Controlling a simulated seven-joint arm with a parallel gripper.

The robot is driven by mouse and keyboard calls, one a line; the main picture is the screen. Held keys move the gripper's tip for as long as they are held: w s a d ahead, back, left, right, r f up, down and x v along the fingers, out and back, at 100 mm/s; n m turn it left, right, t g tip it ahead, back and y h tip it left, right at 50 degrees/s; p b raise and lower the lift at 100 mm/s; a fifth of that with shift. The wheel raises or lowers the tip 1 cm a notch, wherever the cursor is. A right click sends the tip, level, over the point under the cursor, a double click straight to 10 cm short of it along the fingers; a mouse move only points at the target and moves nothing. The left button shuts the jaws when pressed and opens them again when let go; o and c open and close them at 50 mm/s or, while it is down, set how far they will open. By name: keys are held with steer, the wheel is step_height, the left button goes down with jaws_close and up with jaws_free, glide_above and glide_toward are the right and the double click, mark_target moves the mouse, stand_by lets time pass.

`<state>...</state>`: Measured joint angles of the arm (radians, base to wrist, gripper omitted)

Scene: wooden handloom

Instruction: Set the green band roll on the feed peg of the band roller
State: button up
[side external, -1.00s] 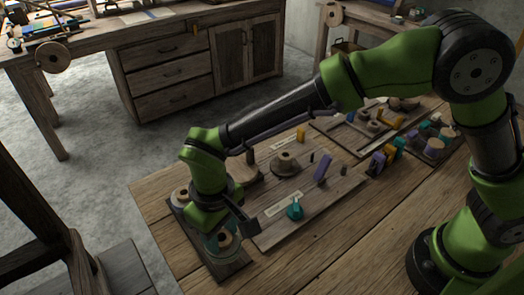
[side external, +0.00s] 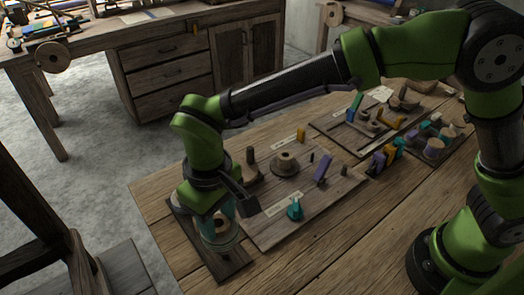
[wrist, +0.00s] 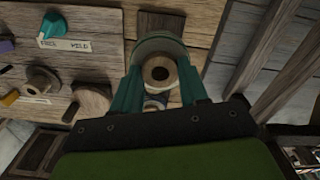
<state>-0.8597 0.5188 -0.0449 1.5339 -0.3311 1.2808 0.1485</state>
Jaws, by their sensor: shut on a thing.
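My gripper (side external: 219,232) is at the near left of the bench, pointing down over a dark tray (side external: 237,266). In the wrist view its two teal fingers (wrist: 160,80) are shut on a round roll with a pale green outer band and a wooden core, the green band roll (wrist: 160,44). The roll's base is hard to make out, so I cannot tell how far above the tray it is. The band roller board (side external: 285,227) lies to the right, with a round wooden hub (side external: 287,162) and upright pegs. I cannot tell which is the feed peg.
The board carries a purple lever (side external: 323,168), a teal knob (side external: 295,209) and a dark upright post (side external: 250,155). Another roll (wrist: 155,103) shows partly behind the held one. The front bench top is clear.

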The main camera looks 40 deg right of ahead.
step_height(320, 180, up, 4)
steer(key=m, duration=1)
glide_above(345, 166)
step_height(345, 166, down, 4)
steer(key=shift+f, duration=3.6)
steer(key=shift+f, duration=0.7)
